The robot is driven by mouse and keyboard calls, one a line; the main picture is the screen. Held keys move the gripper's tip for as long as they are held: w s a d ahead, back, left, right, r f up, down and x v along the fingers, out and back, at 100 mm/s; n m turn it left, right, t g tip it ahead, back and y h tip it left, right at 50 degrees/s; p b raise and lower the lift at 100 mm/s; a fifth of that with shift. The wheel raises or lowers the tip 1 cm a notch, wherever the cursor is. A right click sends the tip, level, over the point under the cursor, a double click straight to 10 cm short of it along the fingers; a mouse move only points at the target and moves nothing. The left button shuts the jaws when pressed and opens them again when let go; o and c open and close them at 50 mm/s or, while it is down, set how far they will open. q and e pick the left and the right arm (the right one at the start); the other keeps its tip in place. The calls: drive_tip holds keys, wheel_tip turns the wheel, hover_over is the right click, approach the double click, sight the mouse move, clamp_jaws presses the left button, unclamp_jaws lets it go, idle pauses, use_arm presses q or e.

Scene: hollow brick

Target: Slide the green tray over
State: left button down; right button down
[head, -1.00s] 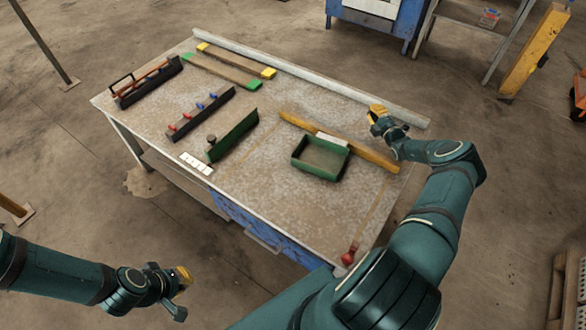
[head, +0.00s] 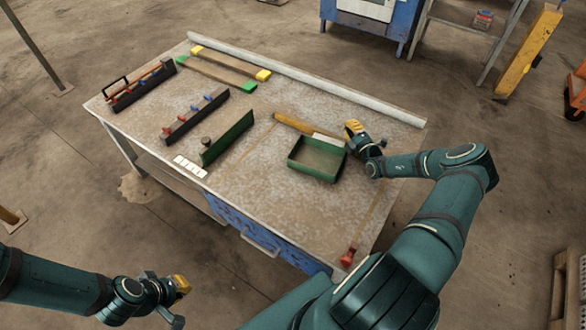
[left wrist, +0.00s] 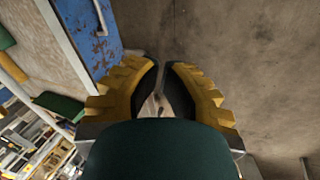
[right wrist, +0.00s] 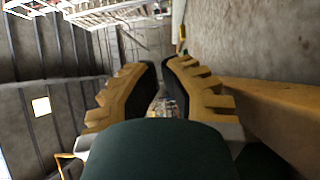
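The green tray (head: 296,162) is a shallow open box on the right half of the table, in the head view. A white label strip (head: 327,139) shows at its back edge. My right gripper (head: 352,128) is just behind and right of the tray's back right corner, over the yellow-orange bar. It looks shut and empty; its fingertips almost meet in the right wrist view (right wrist: 160,68). I cannot tell whether it touches the tray. My left gripper (head: 182,284) is off the table's front left side, looks shut and empty in the left wrist view (left wrist: 162,72).
A yellow-orange bar (head: 295,124) lies behind the tray, its right end hidden by my arm. Racks with red and blue knobs (head: 196,117) and a green upright plate (head: 228,138) stand left. A red knob (head: 347,257) is at the front right. Tabletop before the tray is clear.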

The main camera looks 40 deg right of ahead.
sight(289, 160)
drive_tip(key=a+p, duration=0.2)
drive_tip(key=a, duration=0.2)
drive_tip(key=a+p, duration=0.2)
drive_tip(key=a, duration=0.2)
drive_tip(key=a+p, duration=0.2)
drive_tip(key=a, duration=0.1)
drive_tip(key=shift+s+a+r, duration=0.15)
drive_tip(key=shift+a+r, duration=0.1)
drive_tip(key=shift+a, duration=0.15)
drive_tip(key=a+p, duration=0.2)
drive_tip(key=a, duration=0.5)
drive_tip(key=a+p, duration=0.3)
drive_tip(key=a, duration=0.5)
drive_tip(key=shift+s+f, duration=0.15)
drive_tip(key=shift+s, duration=0.05)
drive_tip(key=f+b, duration=0.3)
drive_tip(key=f, duration=0.1)
drive_tip(key=shift+d+b, duration=0.3)
drive_tip(key=shift+b, duration=0.1)
drive_tip(key=shift+f+b, duration=0.6)
drive_tip(key=shift+f, duration=0.05)
drive_tip(key=shift+d, duration=0.5)
drive_tip(key=shift+r, duration=0.1)
drive_tip(key=shift+d, duration=0.1)
